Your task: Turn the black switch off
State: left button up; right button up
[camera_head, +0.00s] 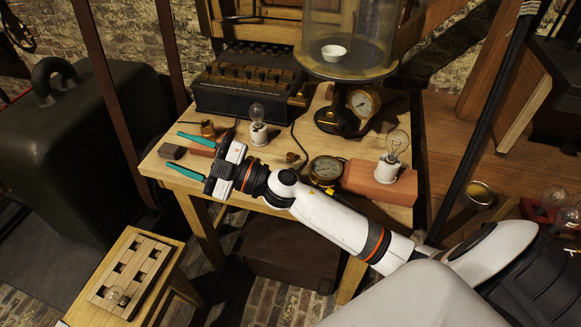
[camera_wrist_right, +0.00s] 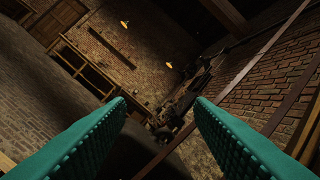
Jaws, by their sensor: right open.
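My right gripper (camera_head: 174,149) reaches in from the right over the left end of the wooden table. Its teal fingers are apart and point left. In the right wrist view the fingers (camera_wrist_right: 162,110) are open with nothing between them. A black box (camera_head: 245,95) with rows of small knobs stands at the back of the table, behind and apart from the gripper. I cannot tell any one part of it as the black switch. A dark block (camera_head: 172,152) lies near the fingertips, and a reddish block (camera_head: 203,150) lies beside it. My left gripper is not in view.
On the table (camera_head: 190,186) stand a bulb (camera_head: 258,128), a round gauge (camera_head: 326,170), a glass jar on a stand (camera_head: 345,40) and a bulb on a red-brown block (camera_head: 380,188). A dark weight (camera_head: 60,150) stands left.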

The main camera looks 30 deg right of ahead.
jog(key=s+a+n+g+y, duration=0.1)
jog(key=a+n+g+y, duration=0.2)
jog(key=n+g, duration=0.3)
jog(key=g+h, duration=1)
jog(key=h, duration=0.8)
send_near(291, 171)
notch_tip(291, 171, down, 9)
jog(key=shift+s+r+p, duration=0.1)
jog(key=shift+s+p, duration=0.05)
jog(key=shift+p, duration=0.6)
